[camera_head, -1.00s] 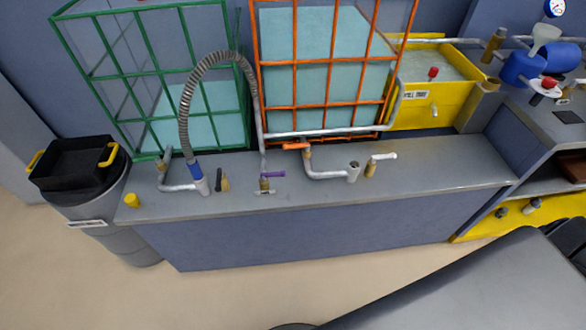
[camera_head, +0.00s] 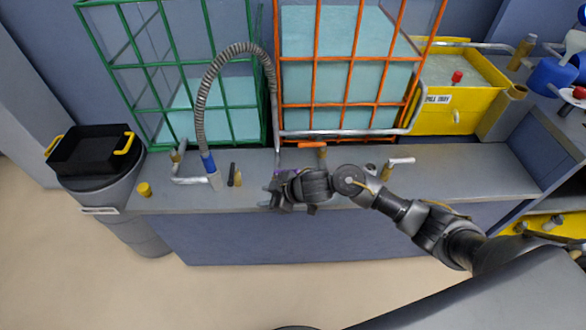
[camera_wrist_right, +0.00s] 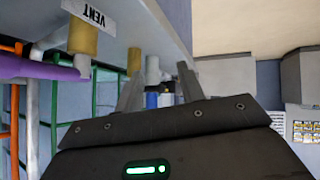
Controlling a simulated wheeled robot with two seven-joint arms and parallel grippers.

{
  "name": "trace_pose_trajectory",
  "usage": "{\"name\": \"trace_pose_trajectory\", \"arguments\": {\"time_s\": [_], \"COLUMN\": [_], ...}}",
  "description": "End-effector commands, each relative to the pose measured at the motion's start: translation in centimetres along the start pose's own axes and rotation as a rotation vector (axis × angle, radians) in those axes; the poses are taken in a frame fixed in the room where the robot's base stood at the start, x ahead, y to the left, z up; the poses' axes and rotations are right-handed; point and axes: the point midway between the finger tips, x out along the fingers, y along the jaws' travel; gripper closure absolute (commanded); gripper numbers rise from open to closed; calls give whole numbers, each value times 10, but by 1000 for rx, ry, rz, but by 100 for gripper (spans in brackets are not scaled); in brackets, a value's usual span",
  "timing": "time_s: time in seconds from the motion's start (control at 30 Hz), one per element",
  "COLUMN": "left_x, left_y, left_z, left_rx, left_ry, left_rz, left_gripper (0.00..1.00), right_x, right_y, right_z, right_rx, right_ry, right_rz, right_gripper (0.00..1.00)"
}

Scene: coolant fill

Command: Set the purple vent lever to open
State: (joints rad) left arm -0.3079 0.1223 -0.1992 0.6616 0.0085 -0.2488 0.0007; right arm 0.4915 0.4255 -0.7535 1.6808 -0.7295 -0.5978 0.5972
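The purple vent lever (camera_wrist_right: 38,68) shows at the left of the right wrist view, lying roughly sideways beside a brass valve post (camera_wrist_right: 83,38). A white label reading VENT (camera_wrist_right: 90,14) is by the post. In the head view only a bit of purple (camera_head: 283,173) shows behind my right gripper; the rest is hidden. My right gripper (camera_head: 268,193) is over the front of the bench at the vent valve. In the right wrist view its two fingers (camera_wrist_right: 160,76) stand apart with nothing held between them. The lever is to the left of the fingers, apart from them. My left gripper is not in view.
A grey flexible hose with a blue cuff (camera_head: 208,163) stands left of my gripper. An orange lever (camera_head: 312,145) and a white-handled valve (camera_head: 400,161) are close by. Green (camera_head: 143,65) and orange (camera_head: 276,60) cages stand behind the bench (camera_head: 450,175).

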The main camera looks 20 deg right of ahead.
Motion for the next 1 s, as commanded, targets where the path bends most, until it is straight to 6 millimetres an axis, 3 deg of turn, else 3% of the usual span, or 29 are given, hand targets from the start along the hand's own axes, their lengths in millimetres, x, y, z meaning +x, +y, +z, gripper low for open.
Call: {"name": "trace_pose_trajectory", "arguments": {"time_s": [0.1,0.2,0.4,0.6,0.8,1.0], "left_x": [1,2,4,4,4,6], "left_y": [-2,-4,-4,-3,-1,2], "left_z": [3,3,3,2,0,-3], "left_rx": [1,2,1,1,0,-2], "left_ry": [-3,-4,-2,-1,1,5], "left_rz": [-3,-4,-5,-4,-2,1], "left_gripper": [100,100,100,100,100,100], "right_x": [-18,-41,-97,-129,-131,-110], "right_y": [26,49,96,119,120,118], "right_z": [-19,-23,-12,-4,-2,7], "right_rx": [-117,-194,-249,-239,-235,-234], "right_ry": [-33,-104,-287,-385,-398,-397], "right_rz": [-54,-102,-145,-147,-149,-149], "right_gripper": [61,61,61,61,61,61]}}
